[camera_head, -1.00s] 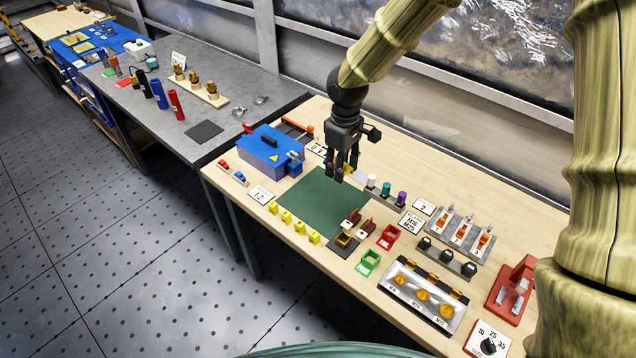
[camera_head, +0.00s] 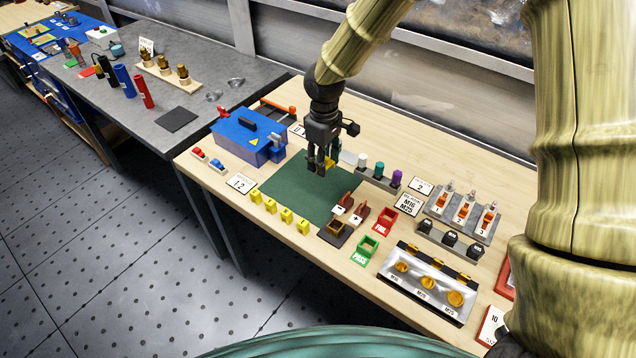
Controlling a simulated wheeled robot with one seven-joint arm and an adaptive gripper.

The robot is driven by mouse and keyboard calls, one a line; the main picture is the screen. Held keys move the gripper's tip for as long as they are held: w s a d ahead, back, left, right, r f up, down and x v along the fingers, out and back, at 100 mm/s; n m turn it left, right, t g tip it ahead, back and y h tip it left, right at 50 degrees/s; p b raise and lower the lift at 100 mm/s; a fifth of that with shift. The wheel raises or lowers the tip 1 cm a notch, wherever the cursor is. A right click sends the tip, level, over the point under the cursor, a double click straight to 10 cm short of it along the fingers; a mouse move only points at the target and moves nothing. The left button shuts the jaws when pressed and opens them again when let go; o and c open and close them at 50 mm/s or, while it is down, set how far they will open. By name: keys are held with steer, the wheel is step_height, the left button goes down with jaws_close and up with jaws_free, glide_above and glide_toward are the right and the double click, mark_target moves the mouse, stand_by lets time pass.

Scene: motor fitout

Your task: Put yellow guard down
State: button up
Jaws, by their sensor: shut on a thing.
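My gripper (camera_head: 319,169) points down over the far part of the green mat (camera_head: 305,192). It is shut on a small yellow guard (camera_head: 328,163), mostly hidden by the fingers. I cannot tell whether the guard touches the mat. Several other yellow pieces (camera_head: 287,215) stand in a row along the bench's front edge, left of and nearer than the mat.
A blue box (camera_head: 247,137) stands left of the mat. A rack with white, green and purple pieces (camera_head: 379,178) is to the right of my gripper. Red FAIL (camera_head: 382,219) and green PASS (camera_head: 365,250) bins lie nearer right. The mat's middle is clear.

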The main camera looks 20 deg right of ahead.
mark_target(323, 190)
steer(key=shift+f+p, duration=1)
steer(key=shift+f, duration=3.25)
steer(key=shift+f, duration=0.1)
steer(key=o, duration=0.7)
steer(key=shift+o, duration=0.4)
steer(key=shift+r+b, duration=1.65)
steer(key=shift+r, duration=4.5)
